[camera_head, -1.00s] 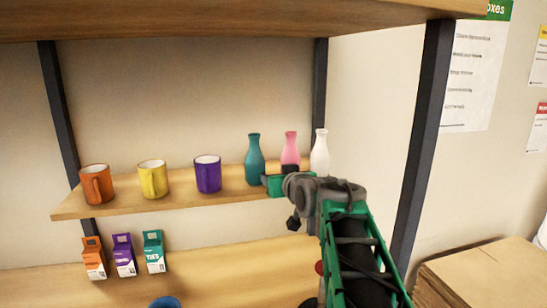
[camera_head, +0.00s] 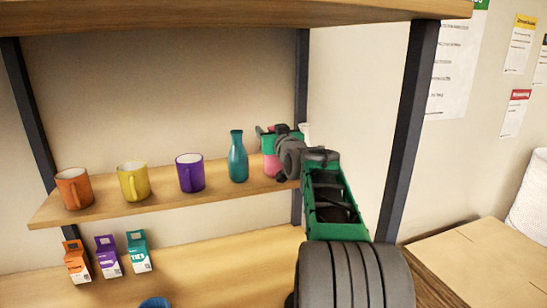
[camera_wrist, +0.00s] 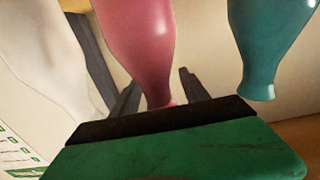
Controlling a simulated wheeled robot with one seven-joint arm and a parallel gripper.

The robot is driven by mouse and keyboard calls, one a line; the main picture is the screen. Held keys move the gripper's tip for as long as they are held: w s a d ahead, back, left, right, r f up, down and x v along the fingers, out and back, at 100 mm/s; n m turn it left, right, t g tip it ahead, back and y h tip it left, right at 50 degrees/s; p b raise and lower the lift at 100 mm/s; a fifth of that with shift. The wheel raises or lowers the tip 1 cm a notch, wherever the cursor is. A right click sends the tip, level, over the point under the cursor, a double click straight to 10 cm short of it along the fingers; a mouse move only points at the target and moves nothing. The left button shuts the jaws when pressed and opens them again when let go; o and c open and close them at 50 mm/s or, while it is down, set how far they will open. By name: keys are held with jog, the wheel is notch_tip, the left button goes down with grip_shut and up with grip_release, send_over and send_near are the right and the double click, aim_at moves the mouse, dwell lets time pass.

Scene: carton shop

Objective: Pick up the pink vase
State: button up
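The pink vase (camera_head: 270,166) stands on the middle shelf board, its upper part hidden behind my gripper in the head view. My gripper (camera_head: 268,141) is level with the vase's neck. In the wrist view, which is upside down, the pink vase (camera_wrist: 140,45) is straight ahead. Two dark fingers of my gripper (camera_wrist: 158,95) show on either side of its narrow neck, with a small gap on each side. They look open.
A teal vase (camera_head: 238,160) stands close on the left, and a white vase (camera_wrist: 45,60) on the other side, mostly hidden in the head view. Purple (camera_head: 190,174), yellow (camera_head: 134,182) and orange (camera_head: 74,190) mugs stand further left. A shelf board (camera_head: 250,14) runs above.

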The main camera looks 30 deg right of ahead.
grip_shut()
dwell(0.3)
dwell(0.9)
